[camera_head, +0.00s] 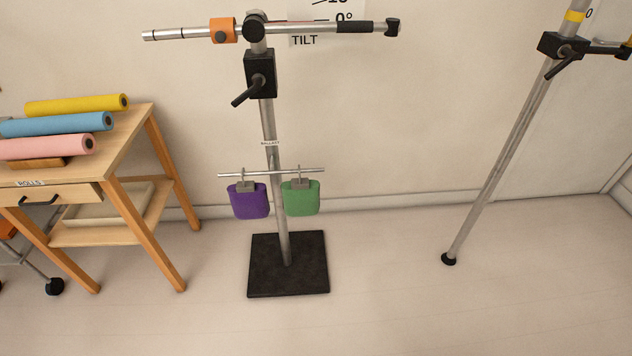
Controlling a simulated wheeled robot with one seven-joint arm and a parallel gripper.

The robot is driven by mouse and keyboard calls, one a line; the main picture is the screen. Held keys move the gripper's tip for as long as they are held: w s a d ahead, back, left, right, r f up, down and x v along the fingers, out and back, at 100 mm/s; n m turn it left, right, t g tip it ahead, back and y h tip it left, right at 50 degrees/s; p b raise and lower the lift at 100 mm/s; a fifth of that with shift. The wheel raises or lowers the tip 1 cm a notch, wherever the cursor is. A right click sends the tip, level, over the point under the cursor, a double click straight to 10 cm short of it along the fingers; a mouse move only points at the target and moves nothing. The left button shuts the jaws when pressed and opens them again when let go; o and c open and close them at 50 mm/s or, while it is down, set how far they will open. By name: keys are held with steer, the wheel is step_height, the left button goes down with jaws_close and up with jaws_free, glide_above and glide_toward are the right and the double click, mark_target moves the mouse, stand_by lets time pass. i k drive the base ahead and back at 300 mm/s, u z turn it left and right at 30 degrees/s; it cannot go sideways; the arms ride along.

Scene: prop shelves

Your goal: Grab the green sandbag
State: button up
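The green sandbag (300,199) hangs by a grey clip and hook from the right side of a thin horizontal bar (315,170) on a metal stand. A purple sandbag (249,201) hangs from the same bar on the left of the pole. The stand's pole (268,125) rises between the two bags from a black square base plate (289,285) on the floor. My gripper is not in view.
A wooden table (124,150) with yellow, blue and pink rolls (75,104) stands at the left. A slanted metal pole (500,162) meets the floor at the right. A horizontal boom (300,29) tops the stand. Floor in front and right of the base is clear.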

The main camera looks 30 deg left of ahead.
mark_target(302, 196)
steer(key=u, duration=0.55)
steer(key=i, duration=1.1)
steer(key=u, duration=0.7)
